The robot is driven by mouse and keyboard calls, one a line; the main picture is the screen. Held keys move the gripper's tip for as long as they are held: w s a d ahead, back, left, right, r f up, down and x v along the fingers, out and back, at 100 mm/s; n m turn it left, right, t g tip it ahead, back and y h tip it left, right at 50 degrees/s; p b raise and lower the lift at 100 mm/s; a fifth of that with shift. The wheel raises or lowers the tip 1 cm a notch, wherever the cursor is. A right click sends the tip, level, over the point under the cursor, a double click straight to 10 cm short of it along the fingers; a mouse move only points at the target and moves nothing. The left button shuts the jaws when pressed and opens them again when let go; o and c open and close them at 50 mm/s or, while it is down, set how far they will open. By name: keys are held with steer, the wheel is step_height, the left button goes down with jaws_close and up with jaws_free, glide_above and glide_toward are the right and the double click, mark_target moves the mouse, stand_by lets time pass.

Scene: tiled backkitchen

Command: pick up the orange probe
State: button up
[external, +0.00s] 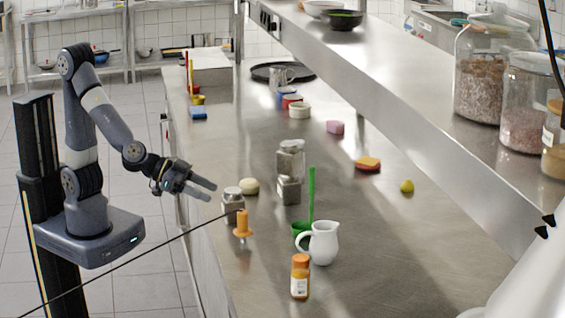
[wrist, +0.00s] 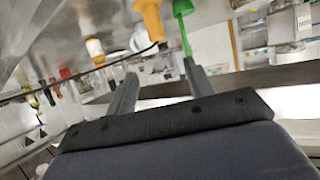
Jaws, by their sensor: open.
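The orange probe (external: 243,223) stands on the near left part of the steel counter, with its orange handle up and a thin lower part below. It shows at the top of the wrist view (wrist: 150,16), beyond my finger tips. My gripper (external: 206,189) is open and empty, left of the probe and apart from it, near the counter's left edge. Both fingers show in the wrist view (wrist: 160,75), with nothing between them.
A lidded glass jar (external: 233,205) stands close left of the probe. A white jug (external: 323,242), a green cup with a green stick (external: 311,195) and an orange-capped bottle (external: 300,277) stand to its right. A steel shelf (external: 430,110) overhangs the counter's right side.

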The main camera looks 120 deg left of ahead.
glide_toward(242, 225)
steer(key=w+a+f, duration=0.2)
steer(key=w, duration=0.1)
steer(key=shift+w+a+f, duration=0.15)
steer(key=shift+a+f, duration=0.2)
steer(key=shift+f, duration=0.05)
steer(key=shift+x, duration=2.65)
steer(key=shift+r, duration=0.15)
steer(key=shift+c, duration=0.2)
steer(key=c, duration=1)
